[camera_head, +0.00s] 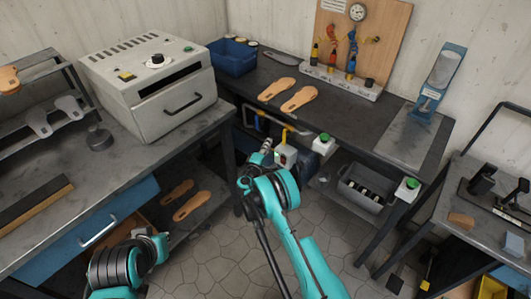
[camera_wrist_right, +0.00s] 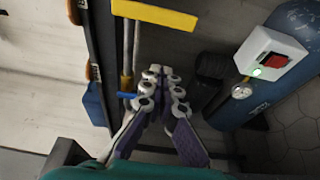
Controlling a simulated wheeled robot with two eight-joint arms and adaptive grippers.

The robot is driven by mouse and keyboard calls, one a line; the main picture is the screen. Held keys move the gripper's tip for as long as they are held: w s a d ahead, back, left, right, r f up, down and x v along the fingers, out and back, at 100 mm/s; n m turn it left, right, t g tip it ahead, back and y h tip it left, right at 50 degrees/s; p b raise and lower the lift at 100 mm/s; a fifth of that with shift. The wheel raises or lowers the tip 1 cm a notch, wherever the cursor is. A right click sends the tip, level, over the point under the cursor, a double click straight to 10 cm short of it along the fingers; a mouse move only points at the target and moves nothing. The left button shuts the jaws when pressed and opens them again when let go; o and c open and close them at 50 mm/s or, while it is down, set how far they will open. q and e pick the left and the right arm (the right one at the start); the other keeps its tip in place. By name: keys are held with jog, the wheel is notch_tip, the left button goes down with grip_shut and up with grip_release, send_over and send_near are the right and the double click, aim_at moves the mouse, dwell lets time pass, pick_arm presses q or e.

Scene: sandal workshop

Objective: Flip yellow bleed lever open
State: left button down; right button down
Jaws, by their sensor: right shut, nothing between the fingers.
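A broad yellow bar (camera_wrist_right: 155,15) crosses the top of the right wrist view, ahead of my right fingertips and apart from them. It looks like the lever, but I cannot tell for sure. A small yellow piece also shows under the back bench in the head view (camera_head: 284,134), just beyond my right gripper (camera_head: 266,146). That gripper is shut and empty, its fingertips close together in the wrist view (camera_wrist_right: 163,88). My left arm is at the lower left of the head view; its gripper is too unclear to read.
Metal pipes run beside the fingertips. The workbench (camera_head: 335,103) overhangs this area; a grey bin (camera_head: 365,190) sits to the right.

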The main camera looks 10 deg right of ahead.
pick_arm(q)
notch_tip(320, 180, down, 3)
jog(key=shift+r+b, duration=0.15)
jog(key=shift+b, duration=0.95)
pick_arm(e)
jog(key=d, duration=0.4)
jog(key=shift+s+d, duration=0.1)
jog(key=shift+d, duration=0.1)
pick_arm(q)
jog(key=shift+d, duration=0.1)
pick_arm(e)
jog(key=shift+n, duration=0.3)
